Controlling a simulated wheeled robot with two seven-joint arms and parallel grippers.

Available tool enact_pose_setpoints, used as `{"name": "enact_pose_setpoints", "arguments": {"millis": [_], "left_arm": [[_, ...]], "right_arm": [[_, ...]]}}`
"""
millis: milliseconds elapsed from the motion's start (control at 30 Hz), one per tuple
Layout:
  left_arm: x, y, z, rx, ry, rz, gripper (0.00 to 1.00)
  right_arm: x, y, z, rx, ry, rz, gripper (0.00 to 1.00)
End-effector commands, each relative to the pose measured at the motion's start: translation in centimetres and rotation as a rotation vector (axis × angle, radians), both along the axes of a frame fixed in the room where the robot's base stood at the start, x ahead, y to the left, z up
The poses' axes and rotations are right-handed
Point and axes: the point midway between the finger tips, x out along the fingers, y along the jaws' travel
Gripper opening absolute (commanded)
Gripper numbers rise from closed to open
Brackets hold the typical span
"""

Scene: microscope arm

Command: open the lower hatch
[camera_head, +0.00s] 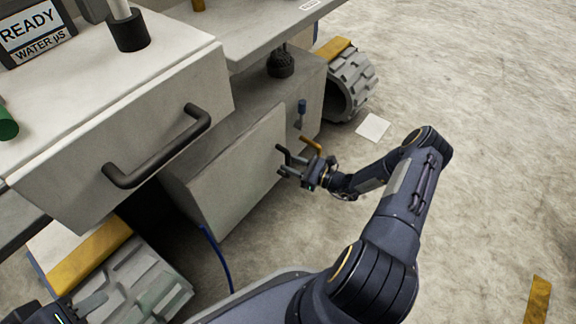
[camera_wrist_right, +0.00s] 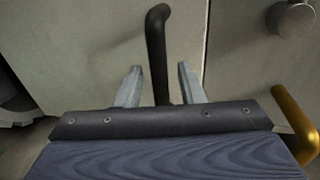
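The lower hatch (camera_head: 240,170) is a grey panel low on the rover body, below the big upper box. Its dark handle (camera_head: 283,150) is on the panel's right part. In the right wrist view the black handle (camera_wrist_right: 157,50) stands up from the grey panel (camera_wrist_right: 90,60). My right gripper (camera_head: 295,166) is at this handle. Its two fingers are apart, one on each side of the bar, with a visible gap on both sides. My left gripper (camera_head: 88,306) is at the bottom left corner, mostly cut off, so its opening is unclear.
A yellow handle (camera_head: 311,143) is just right of the hatch, also in the wrist view (camera_wrist_right: 297,120) beside a round knob (camera_wrist_right: 291,17). The upper box has a black handle (camera_head: 158,150). Treaded wheels (camera_head: 350,82) stand at either end. A blue cable (camera_head: 217,258) hangs below. Floor to the right is mostly clear.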

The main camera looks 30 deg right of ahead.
Motion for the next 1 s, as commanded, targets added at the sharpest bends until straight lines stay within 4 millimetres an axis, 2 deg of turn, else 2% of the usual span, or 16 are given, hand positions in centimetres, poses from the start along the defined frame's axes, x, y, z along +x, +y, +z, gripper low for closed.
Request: {"name": "enact_pose_setpoints", "arguments": {"millis": [133, 433, 700, 1000], "left_arm": [[-0.01, 0.00, -0.56, 0.000, 0.000, 0.000, 0.36], [-0.01, 0.00, -0.54, 0.000, 0.000, 0.000, 0.36], [-0.01, 0.00, -0.54, 0.000, 0.000, 0.000, 0.36], [-0.01, 0.00, -0.43, 0.000, 0.000, 0.000, 0.36]], "right_arm": [[1.03, 0.71, -0.06, 0.001, -0.001, 0.001, 0.35], [1.23, 0.86, 0.04, 0.000, 0.000, 0.001, 0.35], [1.21, 0.85, 0.03, 0.000, 0.000, 0.001, 0.00], [1.10, 0.82, 0.06, 0.000, 0.001, -0.002, 0.00]]}}
